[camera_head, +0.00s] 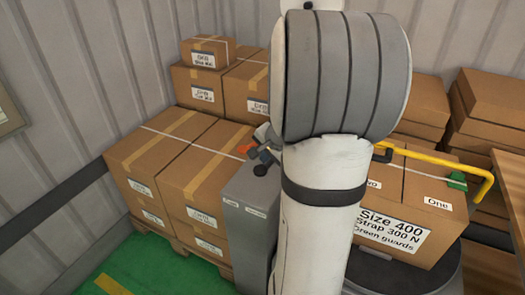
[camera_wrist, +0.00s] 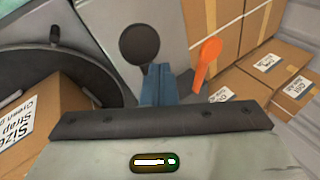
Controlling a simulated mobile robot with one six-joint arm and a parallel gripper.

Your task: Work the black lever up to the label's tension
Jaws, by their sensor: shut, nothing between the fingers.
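The black lever's round knob (camera_head: 260,169) sits on top of the grey machine column (camera_head: 245,225), left of my arm. In the wrist view the knob (camera_wrist: 138,45) is just beyond my blue fingertips, up and slightly left of them. My gripper (camera_wrist: 160,72) is shut and empty; whether it touches the knob cannot be told. In the head view my gripper (camera_head: 267,155) is mostly hidden behind my arm, with a bit of blue near the knob. The label (camera_head: 390,228) on the box at right reads "Size 400, Strap 300 N, Green guards". No tension reading is legible.
An orange lever (camera_wrist: 206,62) stands close right of my fingers; it also shows in the head view (camera_head: 247,147). The labelled box (camera_head: 430,220) stands on a dark round turntable (camera_head: 410,279). A yellow bar (camera_head: 445,163) and green guard (camera_head: 457,180) are at its top. Stacked cartons (camera_head: 175,160) stand behind.

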